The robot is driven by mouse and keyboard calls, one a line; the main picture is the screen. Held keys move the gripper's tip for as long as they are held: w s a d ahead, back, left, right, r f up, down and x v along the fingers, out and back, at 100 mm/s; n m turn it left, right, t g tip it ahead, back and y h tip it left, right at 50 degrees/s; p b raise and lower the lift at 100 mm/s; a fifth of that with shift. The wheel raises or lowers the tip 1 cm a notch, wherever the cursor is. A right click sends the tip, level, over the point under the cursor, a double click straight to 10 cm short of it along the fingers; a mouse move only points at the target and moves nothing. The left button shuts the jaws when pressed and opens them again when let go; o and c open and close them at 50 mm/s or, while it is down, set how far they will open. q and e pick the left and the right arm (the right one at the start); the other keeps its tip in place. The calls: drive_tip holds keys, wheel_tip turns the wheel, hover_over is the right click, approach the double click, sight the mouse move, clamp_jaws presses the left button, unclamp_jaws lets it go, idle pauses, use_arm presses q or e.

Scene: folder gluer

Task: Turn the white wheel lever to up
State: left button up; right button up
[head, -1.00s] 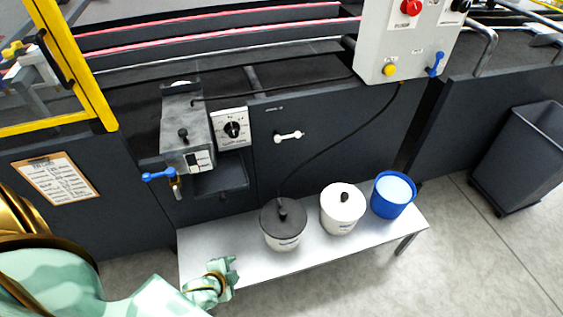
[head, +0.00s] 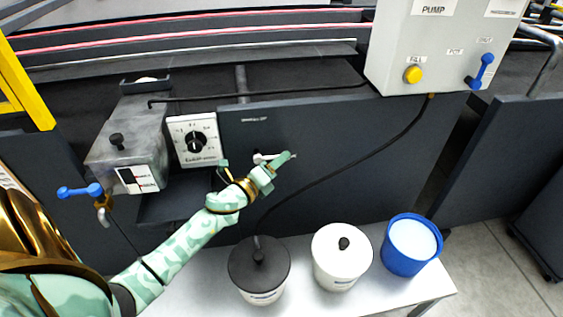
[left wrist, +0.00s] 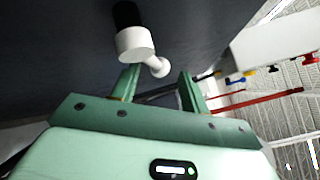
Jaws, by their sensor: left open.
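The white wheel lever (head: 262,158) is on the dark machine panel, below and right of the dial plate. My left gripper (head: 256,172) is at the lever and partly covers it in the head view. In the left wrist view the lever (left wrist: 136,43) shows a white hub on a dark shaft, with a short arm ending in a round knob. The open left gripper (left wrist: 158,84) has its fingers on either side of the knob's end in that view. I cannot tell whether they touch it. My right gripper is not in view.
A grey glue box (head: 127,150) with a blue-handled tap (head: 80,191) is at left, beside the dial plate (head: 195,140). A control box (head: 440,50) is at upper right.

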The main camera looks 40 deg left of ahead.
use_arm(q)
drive_tip(key=shift+w, duration=0.7)
clamp_jaws()
drive_tip(key=shift+a+f, duration=0.1)
